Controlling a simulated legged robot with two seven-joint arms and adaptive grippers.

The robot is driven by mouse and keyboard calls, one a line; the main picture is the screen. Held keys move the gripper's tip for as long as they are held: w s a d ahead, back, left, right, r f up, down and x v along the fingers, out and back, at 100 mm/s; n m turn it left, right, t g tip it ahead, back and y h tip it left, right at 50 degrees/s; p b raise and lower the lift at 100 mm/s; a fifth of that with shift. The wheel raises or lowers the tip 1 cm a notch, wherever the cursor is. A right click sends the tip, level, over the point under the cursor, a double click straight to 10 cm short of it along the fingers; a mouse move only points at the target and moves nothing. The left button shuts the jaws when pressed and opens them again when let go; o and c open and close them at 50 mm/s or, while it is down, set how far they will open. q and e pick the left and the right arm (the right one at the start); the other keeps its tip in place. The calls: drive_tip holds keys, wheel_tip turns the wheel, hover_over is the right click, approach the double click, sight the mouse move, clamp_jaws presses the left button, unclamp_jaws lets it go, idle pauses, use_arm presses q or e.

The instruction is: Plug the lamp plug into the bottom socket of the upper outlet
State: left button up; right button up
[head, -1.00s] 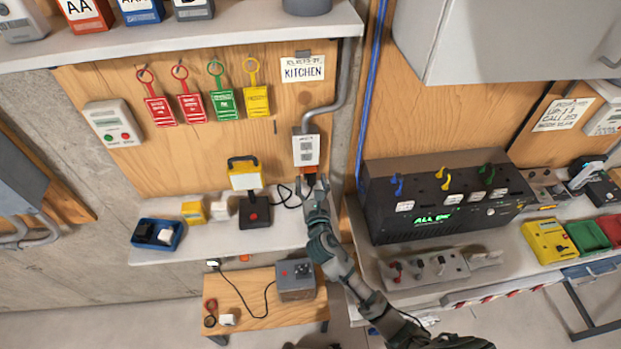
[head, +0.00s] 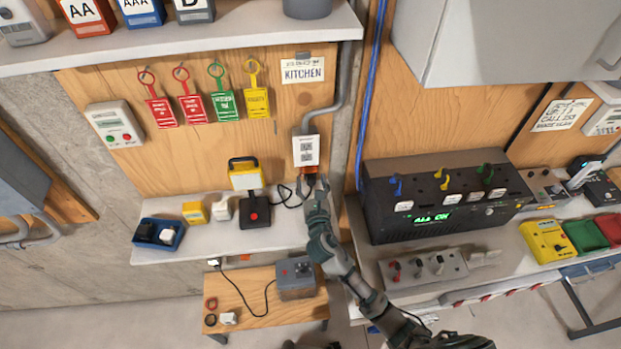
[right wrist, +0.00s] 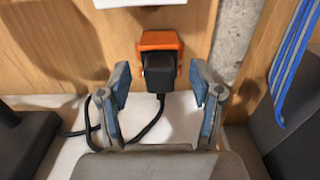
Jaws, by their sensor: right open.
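A black cable runs from the plug to the left, towards the yellow lamp (head: 245,176). My right gripper (right wrist: 161,85) is open, one blue-grey finger on each side of the plug in the right wrist view, with gaps on both sides. It also shows in the head view (head: 319,190). My left gripper is not in view.
The white shelf (head: 200,240) under the outlet carries a blue tray (head: 158,234) and small blocks at the left. A black box with switches (head: 440,200) stands close at the right. A grey conduit (head: 344,85) runs above the outlet.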

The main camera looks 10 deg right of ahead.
sight(312, 184)
idle(0.4)
drive_tip(key=shift+p, duration=0.45)
clamp_jaws()
drive_tip(key=shift+s, duration=0.25)
drive_tip(key=shift+s, duration=0.15)
drive_tip(key=shift+s+a+p, duration=0.15)
drive_tip(key=shift+s+p, duration=0.35)
drive_tip(key=shift+s, duration=0.8)
drive_tip(key=shift+s+a+p, duration=0.1)
drive_tip(key=shift+s+p, duration=0.35)
drive_tip(key=shift+s, duration=0.85)
